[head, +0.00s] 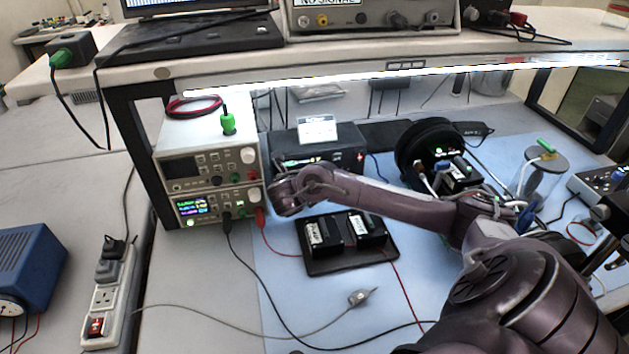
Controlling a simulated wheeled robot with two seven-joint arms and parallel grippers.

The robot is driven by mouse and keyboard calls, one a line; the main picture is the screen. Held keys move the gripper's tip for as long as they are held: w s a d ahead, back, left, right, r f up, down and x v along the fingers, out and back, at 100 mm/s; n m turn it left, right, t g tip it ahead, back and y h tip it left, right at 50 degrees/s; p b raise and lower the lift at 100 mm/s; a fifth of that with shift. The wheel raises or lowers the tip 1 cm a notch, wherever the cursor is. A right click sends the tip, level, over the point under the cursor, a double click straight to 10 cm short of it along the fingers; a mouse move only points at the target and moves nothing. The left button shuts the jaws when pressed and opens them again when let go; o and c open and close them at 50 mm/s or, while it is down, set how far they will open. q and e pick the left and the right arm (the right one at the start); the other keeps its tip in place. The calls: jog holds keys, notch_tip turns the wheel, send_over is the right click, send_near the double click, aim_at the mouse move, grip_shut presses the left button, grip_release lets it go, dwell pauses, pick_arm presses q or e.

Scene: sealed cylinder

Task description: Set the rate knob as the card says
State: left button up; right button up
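A small white card (318,128) stands on top of a black box (340,140); its print is too small to read. The box has a small lit green display low on its front, partly hidden by my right arm. I cannot tell which control is the rate knob. My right arm crosses from the lower right, and its hand, the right gripper (284,198), is in front of the black box's left end, close to the bench power supply (212,190). Its fingers are not clear and I cannot see anything held. My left gripper is out of view.
Two black blocks sit on a dark tray (345,262) just below my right arm. Red and black leads and a grey cable (250,337) cross the mat. A lidded clear cylinder (540,185) stands at right. A shelf (380,70) overhangs the bench.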

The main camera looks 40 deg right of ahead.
jog(key=shift+d, duration=0.15)
jog(key=shift+f, duration=0.1)
grip_shut()
dwell(0.8)
